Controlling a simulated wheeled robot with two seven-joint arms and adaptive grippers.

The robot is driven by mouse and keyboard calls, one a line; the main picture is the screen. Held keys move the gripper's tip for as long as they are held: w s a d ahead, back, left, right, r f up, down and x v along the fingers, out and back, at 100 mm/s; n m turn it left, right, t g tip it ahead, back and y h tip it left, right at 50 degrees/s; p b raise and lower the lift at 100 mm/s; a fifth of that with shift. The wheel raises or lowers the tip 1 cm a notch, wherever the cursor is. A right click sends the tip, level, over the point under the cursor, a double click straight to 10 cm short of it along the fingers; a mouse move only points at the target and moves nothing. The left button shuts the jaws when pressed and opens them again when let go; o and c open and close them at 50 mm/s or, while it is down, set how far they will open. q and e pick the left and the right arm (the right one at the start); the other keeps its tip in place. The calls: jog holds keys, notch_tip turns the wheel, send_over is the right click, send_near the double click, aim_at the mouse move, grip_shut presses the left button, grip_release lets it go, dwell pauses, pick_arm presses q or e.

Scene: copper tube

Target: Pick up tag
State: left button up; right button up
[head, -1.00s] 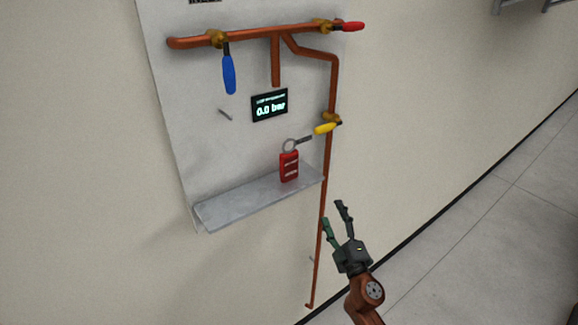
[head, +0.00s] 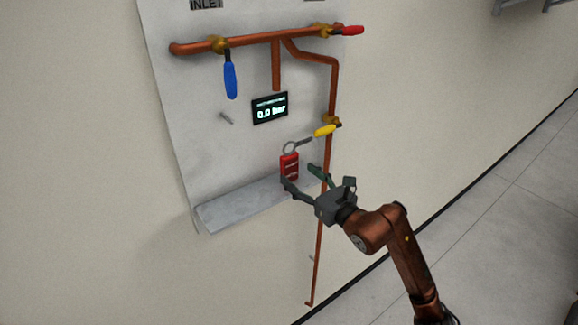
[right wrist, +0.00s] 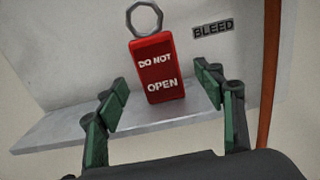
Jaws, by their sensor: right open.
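The red tag (head: 289,165) reads "DO NOT OPEN" and has a metal ring at its top. It stands upright on the grey shelf (head: 235,207), near the shelf's right end. My right gripper (head: 302,180) is open in front of the tag; in the head view its dark finger overlaps the tag's lower part. In the right wrist view the tag (right wrist: 157,68) lies ahead, between and beyond the two green fingertips (right wrist: 160,82). I see no clear contact there. My left gripper is not in view.
A copper pipe (head: 333,90) runs down the panel right of the tag. A yellow-handled valve (head: 325,130) sits just above the tag. Blue (head: 230,80) and red (head: 352,30) valve handles and a "0.0 bar" display (head: 270,108) are higher up. The shelf's left part is bare.

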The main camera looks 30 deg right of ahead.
aim_at(291, 167)
jog(key=w, duration=0.1)
jog(key=w+p, duration=0.1)
jog(key=w, duration=0.1)
jog(key=w+r+p, duration=0.1)
jog(key=shift+w+a, duration=0.2)
jog(key=shift+a, duration=0.05)
jog(key=shift+w+f, duration=0.2)
jog(key=shift+w, duration=0.25)
jog(key=c, duration=1.3)
